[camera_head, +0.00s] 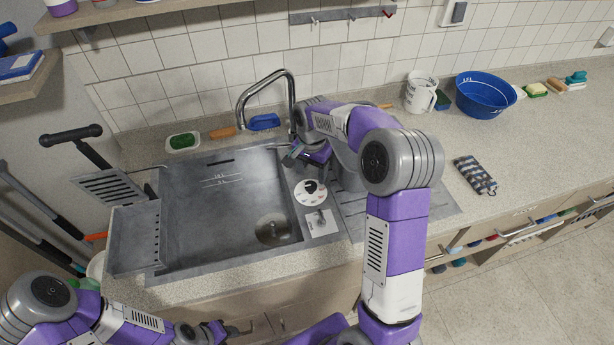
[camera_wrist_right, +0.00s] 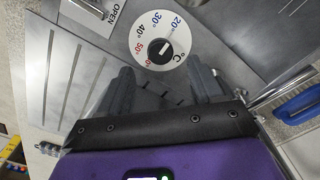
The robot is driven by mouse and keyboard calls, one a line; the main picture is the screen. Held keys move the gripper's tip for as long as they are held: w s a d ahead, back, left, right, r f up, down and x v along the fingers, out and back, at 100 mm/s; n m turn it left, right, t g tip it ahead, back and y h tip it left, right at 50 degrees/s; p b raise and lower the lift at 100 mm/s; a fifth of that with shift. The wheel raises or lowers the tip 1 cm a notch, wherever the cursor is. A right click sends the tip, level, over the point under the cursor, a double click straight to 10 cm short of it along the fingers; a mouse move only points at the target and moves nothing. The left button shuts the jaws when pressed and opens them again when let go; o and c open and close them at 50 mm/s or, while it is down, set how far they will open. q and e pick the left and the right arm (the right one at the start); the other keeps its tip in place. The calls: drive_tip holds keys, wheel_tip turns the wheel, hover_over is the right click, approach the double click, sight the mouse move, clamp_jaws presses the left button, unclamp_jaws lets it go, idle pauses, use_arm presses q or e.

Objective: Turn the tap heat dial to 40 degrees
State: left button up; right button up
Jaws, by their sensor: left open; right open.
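The tap heat dial is a round white disc with a black centre knob. In the head view the dial (camera_head: 310,192) sits on the sink's right rim. In the right wrist view the dial (camera_wrist_right: 158,42) shows marks for 20, 30, 40 and 50 and a °C sign. A small white bar shows on the knob; which mark it points to is unclear. My right gripper (camera_head: 299,157) is open beside the dial, apart from it. In the wrist view its two fingers (camera_wrist_right: 164,82) are spread below the dial, with nothing between them. My left gripper (camera_head: 218,331) is open and empty, low in front of the counter.
The sink (camera_head: 200,255) is empty, with a chrome tap (camera_head: 267,80) behind it. A plate marked OPEN (camera_head: 317,223) lies next to the dial. A blue basin (camera_head: 485,94), a white jug (camera_head: 420,92) and a checked cloth (camera_head: 475,174) are on the right counter.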

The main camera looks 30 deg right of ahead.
sight(311, 185)
wheel_tip(311, 185, down, 5)
drive_tip(key=shift+f+b, duration=0.2)
drive_tip(key=shift+b, duration=0.1)
drive_tip(key=c, duration=1.1)
drive_tip(key=shift+o, duration=0.2)
